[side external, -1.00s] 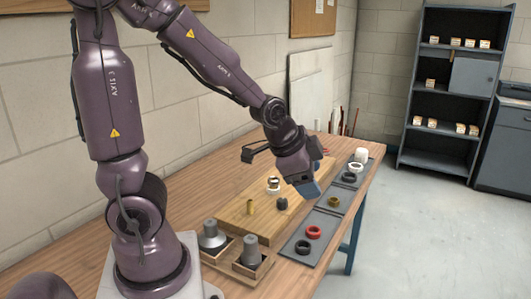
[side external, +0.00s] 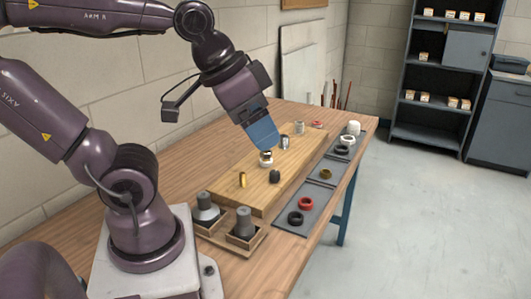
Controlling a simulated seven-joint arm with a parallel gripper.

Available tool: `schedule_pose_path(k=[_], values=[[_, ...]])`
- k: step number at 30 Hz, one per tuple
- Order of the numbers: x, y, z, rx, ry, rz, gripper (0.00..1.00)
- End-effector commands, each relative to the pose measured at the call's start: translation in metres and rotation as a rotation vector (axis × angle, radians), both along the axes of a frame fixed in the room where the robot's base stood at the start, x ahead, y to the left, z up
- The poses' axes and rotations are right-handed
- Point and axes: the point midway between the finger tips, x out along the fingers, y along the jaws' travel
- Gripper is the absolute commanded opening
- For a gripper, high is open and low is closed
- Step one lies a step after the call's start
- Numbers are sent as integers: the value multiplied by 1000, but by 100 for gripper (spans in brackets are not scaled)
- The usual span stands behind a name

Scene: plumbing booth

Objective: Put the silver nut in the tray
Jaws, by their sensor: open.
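My gripper (side external: 266,146) has blue fingers pointing down over the wooden board (side external: 237,204), and it is open. Just below its tips stands a small silver piece (side external: 266,159) with a pale band. I cannot tell whether the fingers are around it or only above it. Two more silver pieces stand behind it, one close to the fingers (side external: 284,142) and one farther back (side external: 299,127). Which one is the silver nut is too small to tell. Flat grey trays line the right table edge; the middle one (side external: 316,182) holds a brass nut (side external: 326,174).
The near grey tray (side external: 289,226) holds a red ring (side external: 305,203) and a black ring (side external: 296,218). The far one holds white and black rings. A brass piece (side external: 242,180) and a dark piece (side external: 275,176) stand on the board. A wooden holder (side external: 246,246) with grey cones stands in front.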

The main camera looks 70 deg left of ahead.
Motion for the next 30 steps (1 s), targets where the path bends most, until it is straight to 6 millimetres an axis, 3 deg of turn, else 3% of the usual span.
schedule_pose_path(k=[4, 7, 12, 16, 22, 30], values=[[22, 8, -12, 16, 1, -56, 68], [49, 21, -30, 56, -5, -129, 68], [94, 58, -77, 196, -13, -257, 68], [115, 94, -119, 356, 11, -355, 68], [122, 160, -180, 674, 118, -540, 68], [96, 248, -234, 1172, 409, -917, 68]])
